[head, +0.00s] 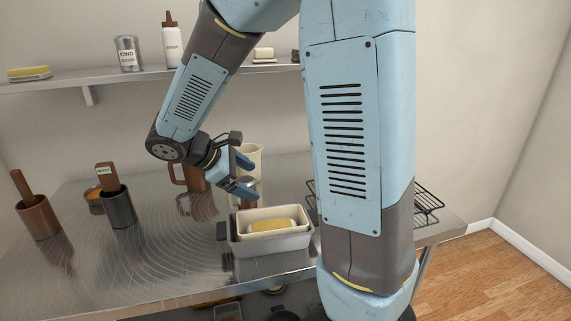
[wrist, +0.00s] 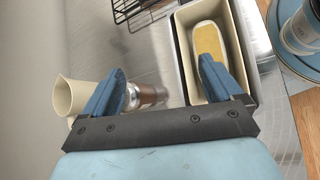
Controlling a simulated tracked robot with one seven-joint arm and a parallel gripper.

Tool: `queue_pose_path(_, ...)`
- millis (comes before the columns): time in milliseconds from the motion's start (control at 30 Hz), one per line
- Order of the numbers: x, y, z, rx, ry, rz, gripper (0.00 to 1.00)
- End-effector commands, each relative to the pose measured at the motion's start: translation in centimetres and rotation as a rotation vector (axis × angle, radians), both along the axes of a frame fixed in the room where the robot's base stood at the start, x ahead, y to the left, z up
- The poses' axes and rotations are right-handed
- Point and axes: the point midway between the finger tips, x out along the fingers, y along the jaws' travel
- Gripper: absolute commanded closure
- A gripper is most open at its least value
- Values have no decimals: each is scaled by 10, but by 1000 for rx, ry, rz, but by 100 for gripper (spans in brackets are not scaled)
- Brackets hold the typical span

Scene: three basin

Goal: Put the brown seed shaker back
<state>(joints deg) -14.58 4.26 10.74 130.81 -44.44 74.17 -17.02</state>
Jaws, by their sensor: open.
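A shaker (wrist: 148,95) with a brown band and a metal end shows in the wrist view between my fingers, close to the left one. I take it for the brown seed shaker; its label cannot be read. In the head view it is mostly hidden around my fingers. My gripper (head: 245,175) is open over the steel table, just left of the cream bin. In the wrist view my gripper (wrist: 162,68) shows both blue fingers wide apart, and I cannot tell whether either touches the shaker.
A cream bin (head: 240,243) holding a yellow block stands close by. A cream jug (head: 249,151) and a brown jug (head: 186,180) stand behind. Brown (head: 38,220) and dark (head: 119,211) canisters stand left. The wall shelf (head: 105,78) carries a sugar tin (head: 128,55) and a bottle (head: 172,45), with gaps between.

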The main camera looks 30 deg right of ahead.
Motion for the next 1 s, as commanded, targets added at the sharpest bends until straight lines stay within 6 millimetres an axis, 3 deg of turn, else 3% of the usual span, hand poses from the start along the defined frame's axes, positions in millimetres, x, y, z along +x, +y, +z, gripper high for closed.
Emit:
queue_pose_path(400,-73,-29,47,370,-330,-388,8)
queue_pose_path(800,-129,-33,84,754,-669,-727,8)
queue_pose_path(1000,-148,-31,99,920,-806,-853,8)
